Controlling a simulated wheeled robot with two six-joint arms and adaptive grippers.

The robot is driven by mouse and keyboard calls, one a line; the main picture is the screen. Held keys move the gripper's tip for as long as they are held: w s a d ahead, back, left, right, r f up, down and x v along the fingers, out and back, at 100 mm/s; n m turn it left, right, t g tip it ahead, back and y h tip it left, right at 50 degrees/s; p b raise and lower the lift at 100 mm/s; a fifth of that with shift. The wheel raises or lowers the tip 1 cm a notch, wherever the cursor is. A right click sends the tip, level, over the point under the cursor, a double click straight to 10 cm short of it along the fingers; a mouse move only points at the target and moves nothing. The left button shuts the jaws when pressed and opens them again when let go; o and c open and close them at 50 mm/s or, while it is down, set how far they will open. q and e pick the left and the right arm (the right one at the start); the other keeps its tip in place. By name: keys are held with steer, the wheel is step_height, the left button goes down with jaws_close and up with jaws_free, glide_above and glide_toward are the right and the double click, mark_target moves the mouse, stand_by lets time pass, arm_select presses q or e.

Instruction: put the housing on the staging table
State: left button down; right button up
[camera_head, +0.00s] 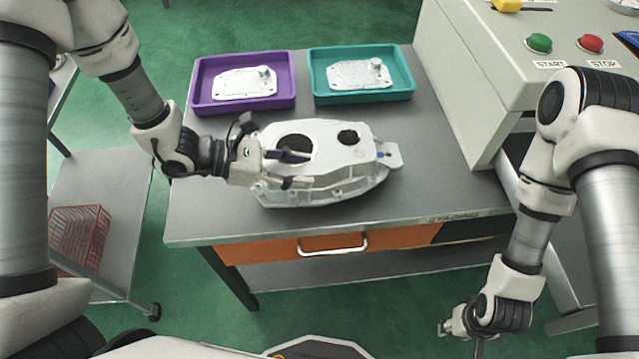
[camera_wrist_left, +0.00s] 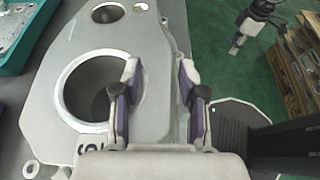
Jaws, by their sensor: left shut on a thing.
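The housing (camera_head: 345,163) is a large pale aluminium casting with a big round hole and a smaller one. It lies over the front middle of the grey staging table (camera_head: 210,215); I cannot tell whether it fully rests on the top. My left gripper (camera_head: 300,169) comes in from the left and is shut on the housing. In the left wrist view, the left gripper's fingers (camera_wrist_left: 160,78) stand either side of the housing's edge (camera_wrist_left: 165,40), beside the large hole. My right gripper (camera_head: 458,326) is low at the right, apart from the table; its jaws are too small to judge.
A purple tray (camera_head: 200,82) and a teal tray (camera_head: 409,75), each holding a flat casting, stand at the table's back. A machine with START and STOP buttons (camera_head: 539,42) borders the right. A cart with a red basket (camera_head: 80,235) stands at the left.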

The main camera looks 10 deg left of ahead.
arm_select(q)
steer(key=f, duration=0.1)
steer(key=w+a+f, duration=0.1)
steer(key=f+p, duration=0.1)
steer(key=shift+w+a+f, duration=0.2)
steer(key=shift+w+f, duration=0.1)
steer(key=shift+w, duration=0.05)
steer(key=shift+s, duration=0.1)
steer(key=c, duration=0.6)
jaws_free()
